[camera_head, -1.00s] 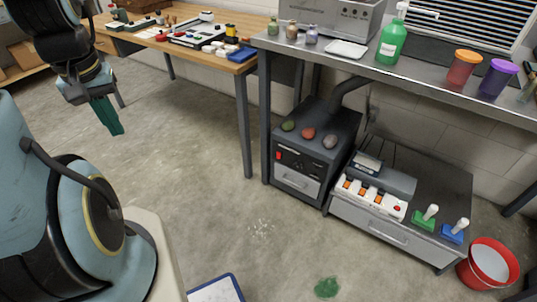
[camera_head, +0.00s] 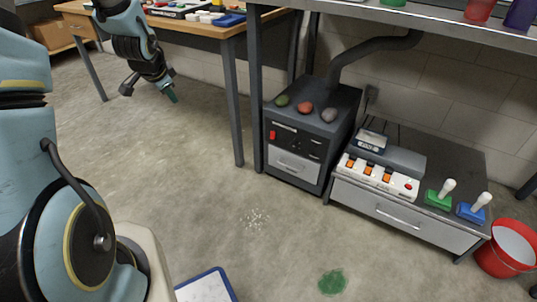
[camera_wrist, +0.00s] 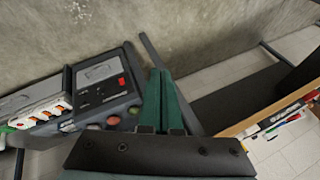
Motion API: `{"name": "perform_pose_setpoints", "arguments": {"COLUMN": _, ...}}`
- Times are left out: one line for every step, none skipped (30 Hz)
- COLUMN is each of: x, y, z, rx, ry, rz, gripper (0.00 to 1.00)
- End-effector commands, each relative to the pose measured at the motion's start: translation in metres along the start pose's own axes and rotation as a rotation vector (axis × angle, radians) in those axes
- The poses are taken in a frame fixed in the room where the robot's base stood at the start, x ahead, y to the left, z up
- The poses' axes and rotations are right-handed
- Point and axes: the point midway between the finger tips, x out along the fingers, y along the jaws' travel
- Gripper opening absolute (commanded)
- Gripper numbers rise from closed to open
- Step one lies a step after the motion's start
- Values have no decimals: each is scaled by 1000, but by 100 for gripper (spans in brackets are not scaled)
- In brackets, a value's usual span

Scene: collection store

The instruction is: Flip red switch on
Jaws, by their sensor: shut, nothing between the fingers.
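The red switch (camera_head: 272,135) sits on the upper left of the front panel of a dark grey box unit (camera_head: 290,172) under the bench. It also shows as a small red patch in the wrist view (camera_wrist: 121,82). Whether it is on or off is too small to tell. My gripper (camera_head: 171,96) is in the air left of the unit, apart from the switch. Its green fingers (camera_wrist: 165,92) are shut and empty in the wrist view, pointing past the unit.
Green, red and grey lumps lie on the unit; a duct (camera_head: 370,46) rises behind them. A low cabinet (camera_head: 400,214) to the right holds a power strip (camera_head: 378,177) with orange switches and a red button. A table leg (camera_head: 232,100) stands between gripper and unit. Floor in front is mostly clear.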

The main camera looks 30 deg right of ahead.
Motion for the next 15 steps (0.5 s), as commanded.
{"name": "perform_pose_setpoints", "arguments": {"x": 52, "y": 18, "z": -8, "rx": 105, "ry": 43, "rz": -5, "gripper": 0}}
{"name": "perform_pose_setpoints", "arguments": {"x": 71, "y": 23, "z": -16, "rx": 167, "ry": 70, "rz": -12, "gripper": 0}}
{"name": "perform_pose_setpoints", "arguments": {"x": 96, "y": 31, "z": -27, "rx": 250, "ry": 107, "rz": -24, "gripper": 0}}
{"name": "perform_pose_setpoints", "arguments": {"x": 114, "y": 37, "z": -36, "rx": 313, "ry": 135, "rz": -34, "gripper": 0}}
{"name": "perform_pose_setpoints", "arguments": {"x": 132, "y": 45, "z": -44, "rx": 374, "ry": 164, "rz": -43, "gripper": 0}}
{"name": "perform_pose_setpoints", "arguments": {"x": 156, "y": 55, "z": -55, "rx": 455, "ry": 202, "rz": -57, "gripper": 0}}
{"name": "perform_pose_setpoints", "arguments": {"x": 174, "y": 64, "z": -64, "rx": 514, "ry": 231, "rz": -69, "gripper": 0}}
{"name": "perform_pose_setpoints", "arguments": {"x": 191, "y": 72, "z": -72, "rx": 574, "ry": 261, "rz": -81, "gripper": 0}}
{"name": "perform_pose_setpoints", "arguments": {"x": 212, "y": 85, "z": -82, "rx": 648, "ry": 299, "rz": -98, "gripper": 0}}
{"name": "perform_pose_setpoints", "arguments": {"x": 227, "y": 94, "z": -90, "rx": 701, "ry": 327, "rz": -111, "gripper": 0}}
{"name": "perform_pose_setpoints", "arguments": {"x": 241, "y": 104, "z": -98, "rx": 752, "ry": 355, "rz": -125, "gripper": 0}}
{"name": "perform_pose_setpoints", "arguments": {"x": 258, "y": 116, "z": -106, "rx": 814, "ry": 389, "rz": -142, "gripper": 0}}
{"name": "perform_pose_setpoints", "arguments": {"x": 269, "y": 125, "z": -112, "rx": 858, "ry": 414, "rz": -155, "gripper": 0}}
{"name": "perform_pose_setpoints", "arguments": {"x": 279, "y": 132, "z": -118, "rx": 896, "ry": 435, "rz": -168, "gripper": 0}}
{"name": "perform_pose_setpoints", "arguments": {"x": 291, "y": 142, "z": -124, "rx": 943, "ry": 462, "rz": -184, "gripper": 0}}
